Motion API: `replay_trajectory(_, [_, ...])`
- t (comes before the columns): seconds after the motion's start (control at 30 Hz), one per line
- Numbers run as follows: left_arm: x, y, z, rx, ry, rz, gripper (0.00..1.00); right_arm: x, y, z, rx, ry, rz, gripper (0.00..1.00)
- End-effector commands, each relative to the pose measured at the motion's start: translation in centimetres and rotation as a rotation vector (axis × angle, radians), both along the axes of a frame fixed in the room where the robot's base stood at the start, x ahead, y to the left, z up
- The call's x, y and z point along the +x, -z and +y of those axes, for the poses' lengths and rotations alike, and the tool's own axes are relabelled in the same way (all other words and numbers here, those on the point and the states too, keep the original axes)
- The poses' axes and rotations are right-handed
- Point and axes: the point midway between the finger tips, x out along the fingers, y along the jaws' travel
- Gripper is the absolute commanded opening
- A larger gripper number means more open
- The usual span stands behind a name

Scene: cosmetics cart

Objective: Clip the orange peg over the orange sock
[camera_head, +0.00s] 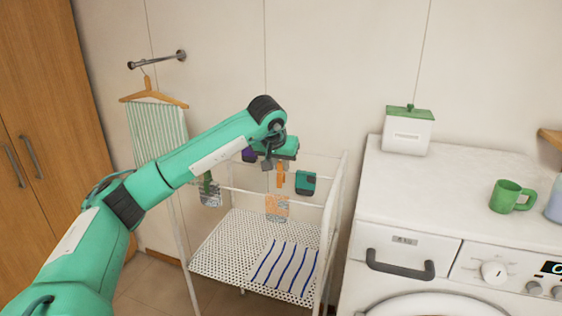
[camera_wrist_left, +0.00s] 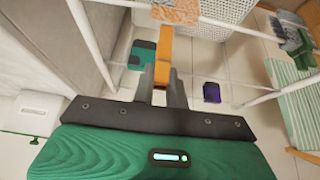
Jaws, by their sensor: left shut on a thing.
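My left gripper (camera_head: 273,165) is shut on the orange peg (camera_head: 280,175), which hangs down from the fingers above the white rack. In the left wrist view the peg (camera_wrist_left: 163,58) sits between the two grey fingers, its far end pointing at the orange sock (camera_wrist_left: 176,10). The patterned orange sock (camera_head: 277,207) hangs over a front rail of the rack. In the head view the peg's lower end is just above the sock, with a small gap. The wrist view cuts off part of the sock. My right gripper is not in view.
The white rack (camera_head: 206,258) has a perforated shelf with a striped cloth (camera_head: 285,268). A grey sock (camera_head: 210,198) with a green peg (camera_head: 207,182) hangs left. A teal item (camera_head: 306,182) and a purple item (camera_head: 248,155) are near the rails. A washer stands right.

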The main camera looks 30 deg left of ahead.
Motion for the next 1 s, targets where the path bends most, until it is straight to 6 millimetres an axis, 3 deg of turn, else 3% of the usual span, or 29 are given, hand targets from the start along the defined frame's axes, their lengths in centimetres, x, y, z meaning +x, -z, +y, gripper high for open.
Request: replay_trajectory(1.0, [0.0,6.2,0.0,0.000,-0.001,0.000,0.00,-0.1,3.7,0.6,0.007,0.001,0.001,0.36])
